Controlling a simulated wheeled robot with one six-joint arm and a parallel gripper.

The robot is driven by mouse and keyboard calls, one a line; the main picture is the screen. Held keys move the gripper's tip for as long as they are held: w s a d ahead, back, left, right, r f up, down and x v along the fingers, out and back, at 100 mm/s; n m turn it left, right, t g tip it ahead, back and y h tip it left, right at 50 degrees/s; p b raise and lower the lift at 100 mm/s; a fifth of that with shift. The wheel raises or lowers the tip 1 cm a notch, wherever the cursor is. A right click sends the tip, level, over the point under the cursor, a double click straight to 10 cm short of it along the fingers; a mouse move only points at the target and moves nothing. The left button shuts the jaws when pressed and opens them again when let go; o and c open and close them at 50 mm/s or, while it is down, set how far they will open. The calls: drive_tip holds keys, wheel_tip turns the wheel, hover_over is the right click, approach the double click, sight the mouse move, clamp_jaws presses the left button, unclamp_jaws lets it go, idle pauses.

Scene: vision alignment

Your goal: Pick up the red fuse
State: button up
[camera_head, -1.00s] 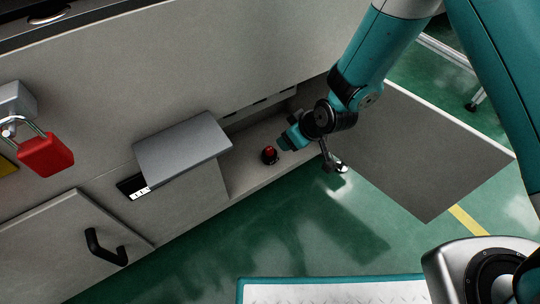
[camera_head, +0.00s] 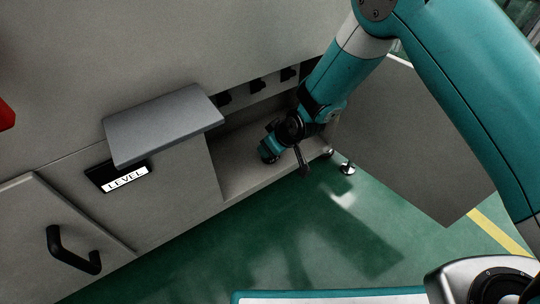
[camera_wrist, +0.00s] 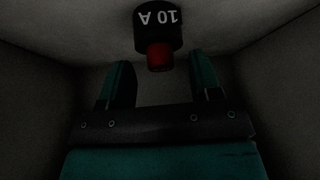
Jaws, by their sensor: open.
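The red fuse (camera_wrist: 159,56) shows in the wrist view with a black body marked "10 A", seen upside down. Its red end points towards my gripper (camera_wrist: 160,72). The two teal fingers are apart, one on each side of the red end's line, and no contact with the fuse shows. In the head view my gripper (camera_head: 269,148) is low inside the open grey compartment (camera_head: 238,180), and I cannot make out the fuse there behind it.
An open grey door panel (camera_head: 410,150) stands to the right. Several black parts (camera_head: 257,86) line the compartment's back. A door with a black handle (camera_head: 75,255) is lower left.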

drive_tip(key=shift+w+a+f, duration=0.1)
drive_tip(key=shift+a+f, duration=0.05)
drive_tip(key=shift+f, duration=0.2)
drive_tip(key=shift+r, duration=0.1)
drive_tip(key=c, duration=1)
drive_tip(key=shift+r, duration=0.1)
